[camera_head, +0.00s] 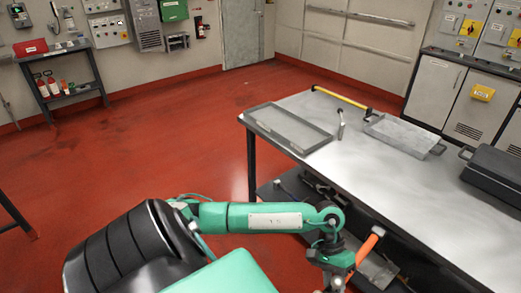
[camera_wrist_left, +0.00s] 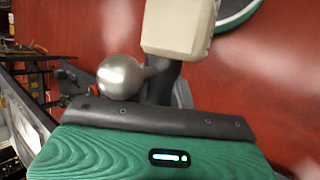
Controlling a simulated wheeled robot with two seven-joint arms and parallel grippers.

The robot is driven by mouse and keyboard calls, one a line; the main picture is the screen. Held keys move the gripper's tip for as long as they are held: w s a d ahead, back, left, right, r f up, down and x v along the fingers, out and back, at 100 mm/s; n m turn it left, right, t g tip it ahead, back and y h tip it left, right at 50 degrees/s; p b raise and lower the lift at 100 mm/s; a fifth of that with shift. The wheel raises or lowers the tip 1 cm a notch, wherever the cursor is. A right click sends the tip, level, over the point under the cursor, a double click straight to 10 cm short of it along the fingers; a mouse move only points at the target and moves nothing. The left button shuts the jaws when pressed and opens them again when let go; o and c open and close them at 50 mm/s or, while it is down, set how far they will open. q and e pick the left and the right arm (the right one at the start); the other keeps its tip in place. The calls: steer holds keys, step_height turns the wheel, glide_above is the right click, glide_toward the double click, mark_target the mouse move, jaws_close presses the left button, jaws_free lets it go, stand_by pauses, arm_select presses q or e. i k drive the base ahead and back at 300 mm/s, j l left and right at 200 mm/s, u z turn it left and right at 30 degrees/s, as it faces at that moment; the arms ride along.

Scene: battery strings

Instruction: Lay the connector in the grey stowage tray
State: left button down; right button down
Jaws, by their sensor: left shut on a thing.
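The grey stowage tray (camera_head: 288,128) is a shallow, empty, rimmed tray at the left end of the steel table in the head view. My left gripper (camera_head: 338,277) is low at the bottom edge of the head view, in front of the table and well short of the tray. The fingertips are partly cut off and small. My right gripper is in neither view.
The steel table (camera_head: 410,200) has a clear middle. A yellow-handled tool (camera_head: 341,97), a small upright grey piece (camera_head: 341,125), a flat grey tray-like item (camera_head: 404,135) and a black case (camera_head: 495,175) stand on it. Open red floor (camera_head: 190,140) lies to the left.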

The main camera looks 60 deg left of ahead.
mark_target(284, 126)
steer(key=i+j+u, duration=0.1)
steer(key=j+u, duration=0.25)
steer(key=i+j+u, duration=0.2)
steer(key=j+u, duration=0.15)
steer(key=i+j+u, duration=0.15)
steer(key=j+u, duration=0.2)
steer(key=i+j+u, duration=0.2)
steer(key=i+j, duration=0.7)
steer(key=i, duration=0.1)
